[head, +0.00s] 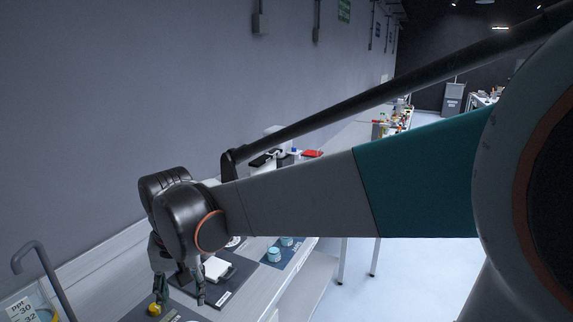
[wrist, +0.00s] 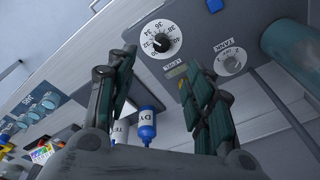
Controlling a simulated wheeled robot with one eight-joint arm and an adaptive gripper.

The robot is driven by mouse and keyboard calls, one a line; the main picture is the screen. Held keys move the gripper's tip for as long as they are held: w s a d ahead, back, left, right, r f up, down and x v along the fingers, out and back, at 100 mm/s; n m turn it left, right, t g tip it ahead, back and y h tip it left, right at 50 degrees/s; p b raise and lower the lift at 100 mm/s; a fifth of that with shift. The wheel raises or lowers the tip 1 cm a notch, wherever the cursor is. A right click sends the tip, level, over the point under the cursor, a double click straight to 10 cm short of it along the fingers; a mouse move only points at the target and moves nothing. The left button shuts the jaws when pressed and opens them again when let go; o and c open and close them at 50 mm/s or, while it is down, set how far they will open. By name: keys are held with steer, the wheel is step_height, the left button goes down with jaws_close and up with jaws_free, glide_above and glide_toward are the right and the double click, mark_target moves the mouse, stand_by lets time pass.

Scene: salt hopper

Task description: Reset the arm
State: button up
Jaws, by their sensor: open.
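My gripper (head: 180,294) hangs fingers down over the bench at the lower left of the head view, at the end of my outstretched arm. In the wrist view my gripper (wrist: 158,68) has its two fingers apart with nothing between them. Beyond the fingers is a grey panel with a white numbered dial (wrist: 162,40) with a black knob. A smaller dial (wrist: 231,63) sits to its right. Whether the fingers touch anything below is not clear in the head view.
A bent grey tube (head: 40,272) and a numbered plate (head: 20,308) stand left of my gripper. A dark tray (head: 238,283) and blue-lidded jars (head: 275,254) lie to its right. A blue-based bottle (wrist: 147,124) shows in the wrist view. A wall runs behind the bench.

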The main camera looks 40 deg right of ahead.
steer(key=s+n+t, duration=0.5)
steer(key=s, duration=0.6)
steer(key=shift+s+r+n+t, duration=0.2)
steer(key=shift+r+n+t, duration=0.1)
steer(key=shift+r, duration=0.15)
stand_by(1.1)
